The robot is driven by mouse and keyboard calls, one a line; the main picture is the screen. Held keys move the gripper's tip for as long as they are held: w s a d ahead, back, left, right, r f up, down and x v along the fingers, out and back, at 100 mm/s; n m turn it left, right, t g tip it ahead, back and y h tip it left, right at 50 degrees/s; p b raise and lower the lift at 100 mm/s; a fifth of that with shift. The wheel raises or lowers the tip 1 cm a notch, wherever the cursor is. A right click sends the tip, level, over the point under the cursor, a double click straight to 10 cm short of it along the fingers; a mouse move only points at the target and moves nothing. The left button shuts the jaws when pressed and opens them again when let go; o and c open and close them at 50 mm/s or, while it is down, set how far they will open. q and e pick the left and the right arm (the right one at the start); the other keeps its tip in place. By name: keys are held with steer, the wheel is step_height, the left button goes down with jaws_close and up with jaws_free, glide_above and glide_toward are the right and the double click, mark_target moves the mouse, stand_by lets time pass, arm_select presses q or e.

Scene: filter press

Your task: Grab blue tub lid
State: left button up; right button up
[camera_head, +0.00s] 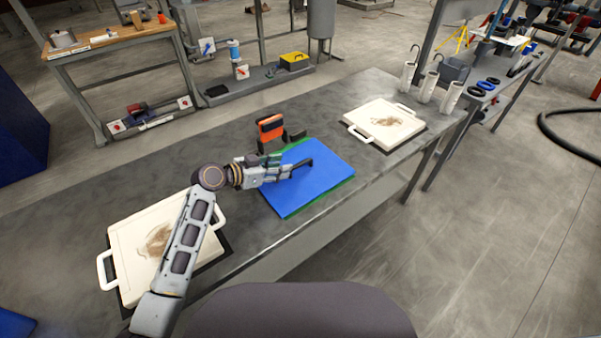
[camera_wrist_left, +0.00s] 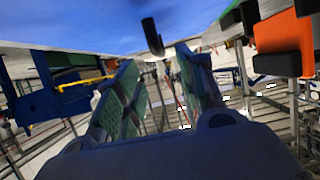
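The blue lid (camera_head: 323,182) lies flat on the bench, with a thin green edge showing under it. A black hooked handle (camera_head: 304,164) stands up from the lid. My left gripper (camera_head: 284,172) is over the lid, close beside the handle. In the left wrist view the two green-padded fingers (camera_wrist_left: 160,75) are apart, and the black handle (camera_wrist_left: 152,37) shows ahead, between their directions. The lid's blue surface (camera_wrist_left: 75,15) fills the top left of that view. No contact with the handle is visible. My right gripper is not in view.
An orange and black object (camera_head: 270,127) stands behind the lid; it also shows in the left wrist view (camera_wrist_left: 284,44). White handled plates lie at the left (camera_head: 125,240) and right (camera_head: 383,123) of the bench (camera_head: 215,140). White holders (camera_head: 428,85) stand at its far right end.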

mark_target(296, 165)
arm_select(q)
steer(key=shift+x, duration=0.85)
steer(key=shift+w+d+f, duration=0.1)
steer(key=shift+w+d, duration=0.05)
steer(key=shift+d, duration=0.15)
steer(key=shift+w+d+f, duration=0.25)
steer(key=shift+w+d, duration=0.05)
steer(key=shift+d, duration=0.05)
steer(key=shift+x, duration=0.8)
steer(key=shift+w+d+f, duration=0.4)
steer(key=shift+d, duration=0.1)
steer(key=shift+w+d+f, duration=0.15)
steer(key=shift+d, duration=0.15)
jaws_close()
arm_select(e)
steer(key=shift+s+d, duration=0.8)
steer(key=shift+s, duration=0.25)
